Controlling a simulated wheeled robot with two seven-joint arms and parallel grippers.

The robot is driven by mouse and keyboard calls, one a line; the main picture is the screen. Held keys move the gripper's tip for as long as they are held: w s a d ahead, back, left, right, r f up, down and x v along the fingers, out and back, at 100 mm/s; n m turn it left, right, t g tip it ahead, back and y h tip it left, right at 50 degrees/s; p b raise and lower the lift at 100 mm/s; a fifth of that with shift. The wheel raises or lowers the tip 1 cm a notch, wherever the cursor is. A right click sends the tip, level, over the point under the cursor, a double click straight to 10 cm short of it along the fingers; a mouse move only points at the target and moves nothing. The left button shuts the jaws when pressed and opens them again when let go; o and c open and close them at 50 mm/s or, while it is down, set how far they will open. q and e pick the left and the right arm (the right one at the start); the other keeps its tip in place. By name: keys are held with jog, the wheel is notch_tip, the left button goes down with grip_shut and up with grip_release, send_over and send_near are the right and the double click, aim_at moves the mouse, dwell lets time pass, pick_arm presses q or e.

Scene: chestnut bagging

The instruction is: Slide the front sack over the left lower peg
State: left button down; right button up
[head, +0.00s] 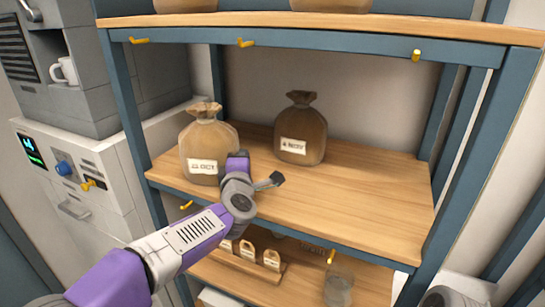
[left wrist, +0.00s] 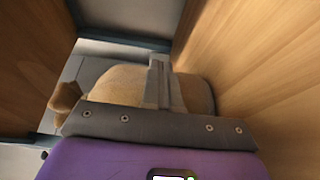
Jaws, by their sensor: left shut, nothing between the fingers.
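The front sack (head: 210,148), tan with a tied neck and a white date label, stands upright at the left of the middle shelf. A darker brown sack (head: 301,132) stands behind it to the right. The left lower peg (head: 186,205) is yellow and sticks out from the shelf's front edge, below the front sack. My left gripper (head: 272,181) is shut and empty, in front of the shelf and just right of the front sack. In the left wrist view, the shut fingers (left wrist: 158,84) overlap a tan sack (left wrist: 110,85); contact cannot be told. My right gripper is out of view.
Another lower peg (head: 331,257) is at the right. Upper pegs (head: 245,43) line the beam above. Small tagged items (head: 247,250) and a glass jar (head: 338,289) are on the lower shelf. The middle shelf's right side (head: 380,190) is clear. A grey machine (head: 80,165) stands left.

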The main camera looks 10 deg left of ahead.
pick_arm(q)
jog(key=shift+w+a, duration=0.25)
jog(key=shift+a, duration=0.55)
jog(key=shift+s+d, duration=0.35)
jog(key=shift+d, duration=0.55)
jog(key=shift+s+d, duration=0.3)
jog(key=shift+d, duration=0.55)
jog(key=shift+s+a, duration=0.1)
jog(key=shift+s, duration=0.2)
jog(key=s+a, duration=0.4)
jog(key=s, duration=0.8)
jog(key=shift+s+b, duration=0.3)
jog(key=shift+b, duration=0.1)
